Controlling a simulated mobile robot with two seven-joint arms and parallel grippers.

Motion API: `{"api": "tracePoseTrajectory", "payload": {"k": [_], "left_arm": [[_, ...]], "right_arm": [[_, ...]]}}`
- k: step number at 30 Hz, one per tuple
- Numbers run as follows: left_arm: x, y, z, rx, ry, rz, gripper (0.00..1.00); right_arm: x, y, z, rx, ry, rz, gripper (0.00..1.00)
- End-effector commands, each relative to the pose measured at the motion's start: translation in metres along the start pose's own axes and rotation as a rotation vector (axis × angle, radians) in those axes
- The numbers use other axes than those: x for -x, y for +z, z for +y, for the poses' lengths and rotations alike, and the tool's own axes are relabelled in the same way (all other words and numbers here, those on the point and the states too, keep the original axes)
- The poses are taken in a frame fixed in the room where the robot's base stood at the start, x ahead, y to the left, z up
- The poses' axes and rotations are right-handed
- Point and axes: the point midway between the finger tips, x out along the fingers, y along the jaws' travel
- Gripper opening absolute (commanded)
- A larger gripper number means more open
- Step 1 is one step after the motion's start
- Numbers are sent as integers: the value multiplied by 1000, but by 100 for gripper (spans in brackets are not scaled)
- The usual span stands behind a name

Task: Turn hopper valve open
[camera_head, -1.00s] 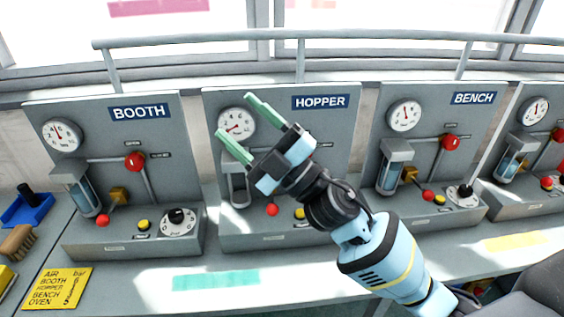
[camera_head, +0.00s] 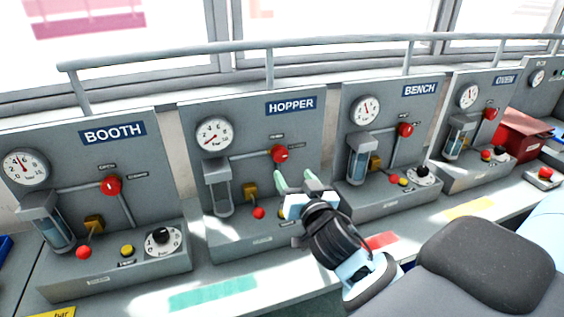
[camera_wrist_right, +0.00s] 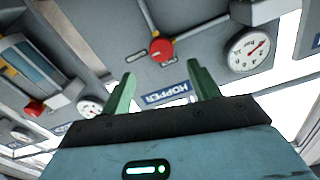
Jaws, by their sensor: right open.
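The hopper valve is a red round knob (camera_head: 279,153) on a pipe, on the grey HOPPER panel (camera_head: 247,123). It also shows in the right wrist view (camera_wrist_right: 162,50), beyond the fingertips and roughly between them. My right gripper (camera_head: 295,175) is open and empty, with its green fingers pointing up toward the panel. It appears a little below the knob in the head view and apart from it. In the right wrist view its two fingers (camera_wrist_right: 160,78) stand apart in front of the HOPPER sign (camera_wrist_right: 166,93). My left gripper is not in view.
The hopper gauge (camera_head: 214,134) and a lever with a red ball (camera_head: 259,213) are on the same station. The BOOTH (camera_head: 112,133) and BENCH (camera_head: 419,90) stations stand on either side. A rail (camera_head: 330,51) runs above the panels.

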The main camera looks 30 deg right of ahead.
Motion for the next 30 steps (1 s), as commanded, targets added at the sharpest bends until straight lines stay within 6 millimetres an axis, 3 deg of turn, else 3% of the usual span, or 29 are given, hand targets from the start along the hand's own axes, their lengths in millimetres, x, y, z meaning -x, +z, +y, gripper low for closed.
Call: {"api": "tracePoseTrajectory", "payload": {"k": [16, 30], "left_arm": [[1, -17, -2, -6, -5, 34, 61], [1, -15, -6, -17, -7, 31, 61]], "right_arm": [[-66, -3, -1, 3, -2, 5, 61], [-75, -1, -1, 3, -3, 3, 61]]}}
